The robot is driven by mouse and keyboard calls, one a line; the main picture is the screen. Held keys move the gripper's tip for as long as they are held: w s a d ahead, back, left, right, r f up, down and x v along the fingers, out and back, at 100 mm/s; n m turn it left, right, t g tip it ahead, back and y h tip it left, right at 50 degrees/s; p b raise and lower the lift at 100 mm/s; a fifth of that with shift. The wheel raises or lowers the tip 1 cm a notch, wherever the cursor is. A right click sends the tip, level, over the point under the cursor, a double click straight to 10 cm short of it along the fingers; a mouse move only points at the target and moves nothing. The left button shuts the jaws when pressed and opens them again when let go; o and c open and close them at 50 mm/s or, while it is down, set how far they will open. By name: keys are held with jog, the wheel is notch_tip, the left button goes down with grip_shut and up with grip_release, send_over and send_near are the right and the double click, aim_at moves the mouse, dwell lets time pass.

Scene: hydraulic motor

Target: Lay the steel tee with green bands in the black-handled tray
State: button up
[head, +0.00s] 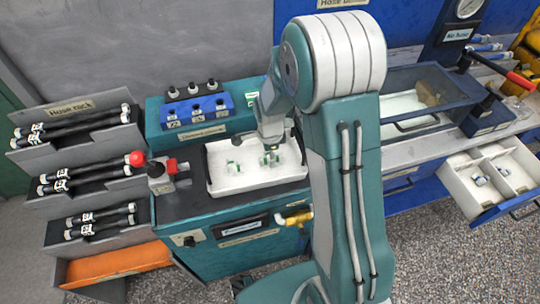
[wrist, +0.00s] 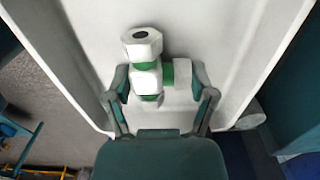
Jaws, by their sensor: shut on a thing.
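The steel tee with green bands (wrist: 147,78) is between the fingers of my gripper (wrist: 160,84) in the wrist view. The gripper is shut on it, and the tee's hex end points away from the palm. In the head view my gripper (head: 270,150) is over the white tray (head: 240,187), with the green-banded tee (head: 270,159) at its tip. The tray has a dark handle at its right end. The tray floor (wrist: 92,25) fills the background in the wrist view. I cannot tell whether the tee touches it.
Another small green-banded fitting (head: 234,167) lies in the tray, left of my gripper. A red-knobbed device (head: 160,175) stands left of the tray, and a blue block with black caps (head: 197,112) stands behind. An open divided drawer (head: 490,180) holds small fittings at right.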

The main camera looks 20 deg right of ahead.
jog(key=shift+f, duration=0.3)
jog(key=shift+f, duration=0.1)
jog(key=o, duration=1.2)
notch_tip(320, 180, up, 12)
jog(key=shift+s+r+n+t, duration=0.95)
jog(key=shift+s+r+n, duration=1.65)
jog(key=shift+s+n, duration=0.7)
jog(key=shift+s+r+n+t, duration=0.9)
jog(key=shift+s+r+n, duration=1.85)
jog(key=shift+s, duration=0.95)
jog(key=shift+s+r+n+t, duration=0.95)
jog(key=shift+s+r+n, duration=1.55)
jog(key=shift+s+n, duration=0.85)
